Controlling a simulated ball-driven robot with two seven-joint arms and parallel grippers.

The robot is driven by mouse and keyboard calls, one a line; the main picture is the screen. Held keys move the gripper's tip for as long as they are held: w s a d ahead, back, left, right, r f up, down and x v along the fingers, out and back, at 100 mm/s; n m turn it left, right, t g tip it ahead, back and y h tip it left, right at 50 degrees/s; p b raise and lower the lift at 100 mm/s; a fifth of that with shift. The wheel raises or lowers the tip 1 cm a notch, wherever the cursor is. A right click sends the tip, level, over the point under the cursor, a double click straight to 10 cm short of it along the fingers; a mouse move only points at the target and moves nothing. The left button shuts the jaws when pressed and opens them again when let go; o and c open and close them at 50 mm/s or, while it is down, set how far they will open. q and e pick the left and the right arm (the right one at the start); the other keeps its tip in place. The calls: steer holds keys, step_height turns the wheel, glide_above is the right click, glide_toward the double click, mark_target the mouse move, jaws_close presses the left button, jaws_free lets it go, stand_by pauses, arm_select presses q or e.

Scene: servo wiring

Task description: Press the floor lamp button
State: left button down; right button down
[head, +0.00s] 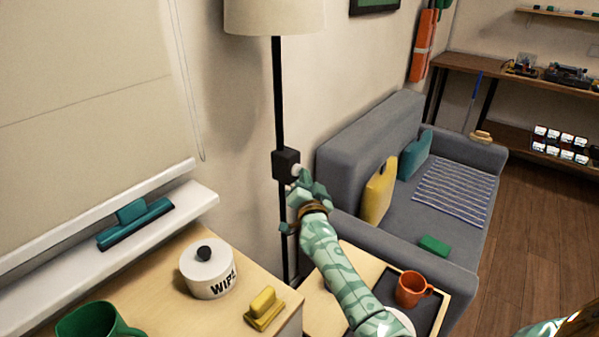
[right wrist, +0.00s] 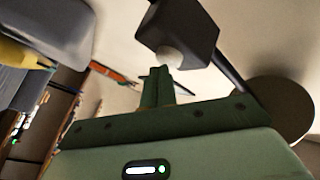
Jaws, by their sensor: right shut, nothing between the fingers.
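The floor lamp (head: 279,100) stands against the wall, with a cream shade (head: 275,16) and a black pole. A black switch box (head: 285,162) sits on the pole and bears a pale round button, seen in the right wrist view (right wrist: 168,57). My right gripper (head: 297,176) is shut and empty, its fingertips right at the button. In the right wrist view the fingertips (right wrist: 160,72) overlap the button's lower edge; I cannot tell whether they touch it. My left gripper is not in view.
A grey sofa (head: 345,140) stands right of the lamp. Below my right arm is a side table with a dark tray and an orange mug (head: 412,289). A white WIPE canister (head: 208,270), a yellow object (head: 264,308) and a green mug (head: 92,322) stand at the lower left.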

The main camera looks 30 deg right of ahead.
steer(key=shift+w, duration=0.1)
stand_by(0.3)
steer(key=shift+s+d+p, duration=0.15)
steer(key=shift+s+p, duration=0.25)
steer(key=shift+s, duration=0.15)
steer(key=s+p, duration=0.1)
steer(key=s+d+p, duration=0.1)
steer(key=s, duration=0.1)
steer(key=s+d, duration=0.1)
steer(key=s, duration=0.1)
steer(key=shift+s+d+p, duration=0.15)
steer(key=shift+s+p, duration=0.1)
steer(key=shift+p, duration=0.15)
steer(key=shift+f, duration=0.1)
